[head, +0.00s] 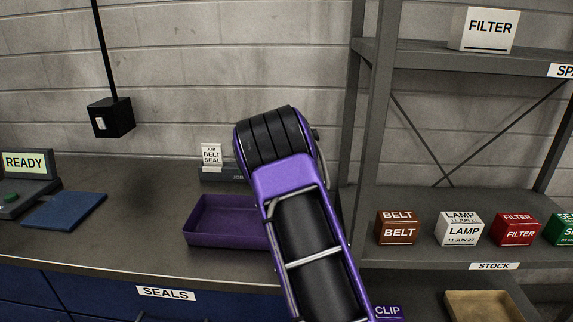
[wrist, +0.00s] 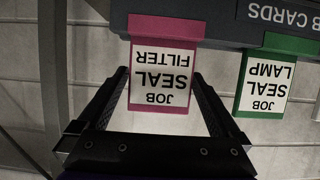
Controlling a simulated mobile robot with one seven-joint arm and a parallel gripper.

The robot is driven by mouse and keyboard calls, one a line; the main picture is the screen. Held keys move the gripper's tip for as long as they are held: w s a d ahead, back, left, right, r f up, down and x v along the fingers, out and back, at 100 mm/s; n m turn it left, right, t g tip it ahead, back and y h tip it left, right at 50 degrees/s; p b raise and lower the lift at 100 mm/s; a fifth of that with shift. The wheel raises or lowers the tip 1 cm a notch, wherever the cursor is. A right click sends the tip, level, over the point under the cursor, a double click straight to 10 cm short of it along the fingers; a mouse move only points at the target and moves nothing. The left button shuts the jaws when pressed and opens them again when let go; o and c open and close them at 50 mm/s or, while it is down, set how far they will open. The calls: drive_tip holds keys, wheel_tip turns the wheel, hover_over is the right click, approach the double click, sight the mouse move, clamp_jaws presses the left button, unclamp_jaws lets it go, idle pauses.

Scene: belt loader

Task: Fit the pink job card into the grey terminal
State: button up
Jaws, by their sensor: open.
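The pink job card (wrist: 162,112) shows upside down in the wrist view and reads JOB SEAL FILTER. It stands in a dark card rack (wrist: 215,30). My gripper (wrist: 160,82) is open, with one finger on each side of the pink card. I cannot tell whether the fingers touch it. In the head view my arm hides my gripper and the pink card. The grey terminal (head: 38,187) is at the far left, with a lit READY screen and a green button.
A green-edged card (wrist: 265,85) reading JOB SEAL LAMP stands beside the pink one. A JOB BELT SEAL card (head: 211,155) shows left of my arm. A purple tray (head: 215,240) and a blue mat (head: 65,210) lie on the bench. Shelves with labelled boxes stand right.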

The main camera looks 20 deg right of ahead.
drive_tip(key=shift+r, duration=0.1)
drive_tip(key=c, duration=1.1)
